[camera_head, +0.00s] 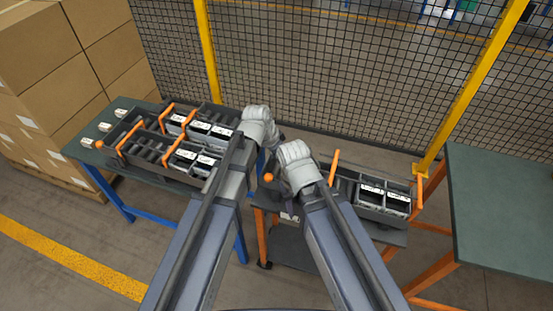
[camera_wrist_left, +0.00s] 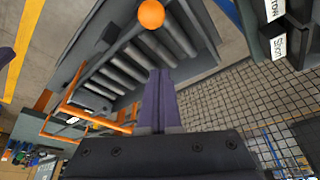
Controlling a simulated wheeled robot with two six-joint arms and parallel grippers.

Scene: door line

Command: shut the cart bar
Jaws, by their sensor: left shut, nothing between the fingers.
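The cart (camera_head: 284,245) stands in the middle, with a dark roller tray on top. An orange ball knob (camera_head: 268,177) shows at its left end; it is also at the top of the left wrist view (camera_wrist_left: 151,14). An orange bar (camera_head: 334,166) rises across the tray, and the left wrist view shows orange bars (camera_wrist_left: 92,118) beyond the rollers. I cannot tell which one is the cart bar or how far it stands open. My left gripper (camera_wrist_left: 160,75) is shut and empty above the rollers, apart from the knob. My right wrist (camera_head: 297,166) hides its fingers over the cart.
A table (camera_head: 131,193) at the left carries roller trays with orange bars and labelled bins (camera_head: 184,158). Labelled bins (camera_head: 370,194) also stand on the cart's right part. An empty green table (camera_head: 500,215) stands at the right. A mesh fence (camera_head: 330,80) closes the back.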

